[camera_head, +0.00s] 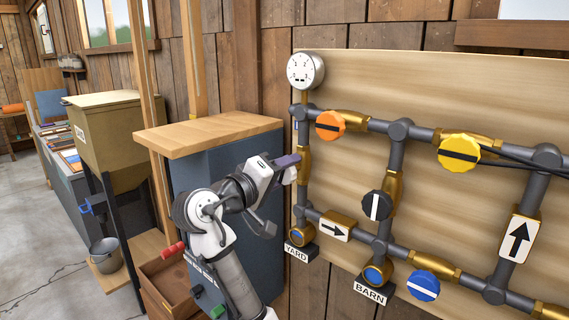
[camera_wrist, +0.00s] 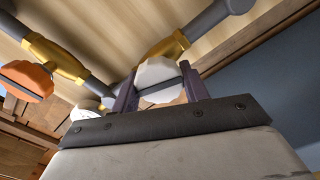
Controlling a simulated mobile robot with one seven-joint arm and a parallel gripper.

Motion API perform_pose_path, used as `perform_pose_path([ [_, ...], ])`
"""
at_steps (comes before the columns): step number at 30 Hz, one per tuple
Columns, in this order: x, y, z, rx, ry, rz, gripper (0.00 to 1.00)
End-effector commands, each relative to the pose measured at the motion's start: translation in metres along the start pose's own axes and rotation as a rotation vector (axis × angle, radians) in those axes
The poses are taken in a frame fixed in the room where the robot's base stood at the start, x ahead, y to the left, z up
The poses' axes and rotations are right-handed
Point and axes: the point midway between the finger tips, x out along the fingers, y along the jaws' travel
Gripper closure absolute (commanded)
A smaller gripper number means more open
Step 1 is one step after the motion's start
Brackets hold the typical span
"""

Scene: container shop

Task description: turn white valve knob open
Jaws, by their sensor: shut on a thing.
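The white valve knob (camera_wrist: 158,72) sits between my gripper's two fingers in the wrist view, with a dark bar across its face running from finger to finger. My gripper (camera_head: 288,161) is shut on this knob, at the upright pipe on the left of the board in the head view. The brass valve body (camera_head: 304,166) shows just behind the fingers. In the head view my gripper hides most of the knob, so its bar's angle cannot be told there.
An orange knob (camera_head: 330,126), a yellow knob (camera_head: 459,152), a black knob (camera_head: 377,206) and a blue knob (camera_head: 423,286) sit on the same pipework. A round gauge (camera_head: 306,70) is above. A wood-topped cabinet (camera_head: 210,134) stands close left of the board.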

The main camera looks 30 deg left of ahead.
Motion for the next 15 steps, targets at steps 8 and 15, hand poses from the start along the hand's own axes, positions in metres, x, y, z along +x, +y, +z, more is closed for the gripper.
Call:
perform_pose_path([
  [8,-0.0003,0.0023,-0.0022,-0.188,0.004,0.003,0.78],
  [15,-0.0006,0.0006,-0.0018,-0.278,0.005,0.003,0.78],
])
